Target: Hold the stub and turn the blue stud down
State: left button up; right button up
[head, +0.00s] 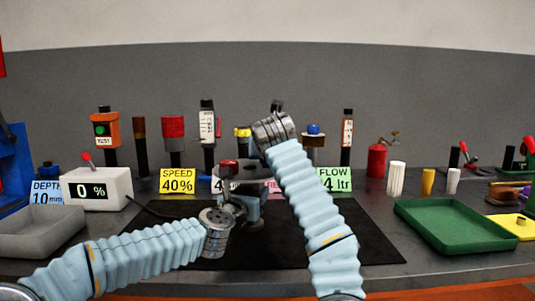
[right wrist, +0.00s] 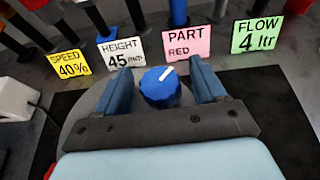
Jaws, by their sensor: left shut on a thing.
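The blue stud (right wrist: 160,88) is a round knob with a white mark on top, in the right wrist view. It stands on the positioner's grey round plate (right wrist: 78,128). My right gripper (right wrist: 160,68) is open, with one finger on each side of the stud and small gaps showing. In the head view the positioner (head: 244,184) stands at the centre, and my right arm hides the blue stud. My left gripper (head: 238,208) is shut at the positioner's near side, on what seems to be the stub. The stub itself is mostly hidden by the fingers.
A red stud (head: 228,164) shows on the plate's left. Cards behind include SPEED 40% (head: 178,180) and FLOW 4 ltr (head: 335,180). A white 0 % display box (head: 95,190) and grey tray (head: 40,232) are left; a green tray (head: 455,228) is right. The black mat (head: 355,235) is clear at right.

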jog(key=shift+r, duration=0.1)
jog(key=shift+r+n+y, duration=0.15)
jog(key=shift+n+y, duration=0.35)
jog(key=shift+y, duration=0.1)
jog(key=shift+d+f+n+g+y, duration=0.2)
jog(key=shift+f+n+g+y, duration=0.1)
jog(key=shift+n+y, duration=0.45)
jog(key=shift+s+r+n+y, duration=0.25)
jog(key=shift+n+y, duration=0.1)
jog(key=shift+y, duration=0.1)
jog(key=v, duration=1.1)
jog(key=w+a+r+n+t+h, duration=0.1)
jog(key=w+a+r+n+t, duration=0.1)
jog(key=w+r+n+t, duration=0.4)
jog(key=s+a+r+n+y, duration=0.1)
jog(key=a+n+y, duration=0.5)
jog(key=n, duration=0.9)
jog(key=s+a, duration=0.1)
jog(key=a, duration=0.1)
jog(key=shift+s+a+n+g+y, duration=0.25)
jog(key=shift+a+n+g+y, duration=0.05)
jog(key=shift+a+n+g, duration=0.1)
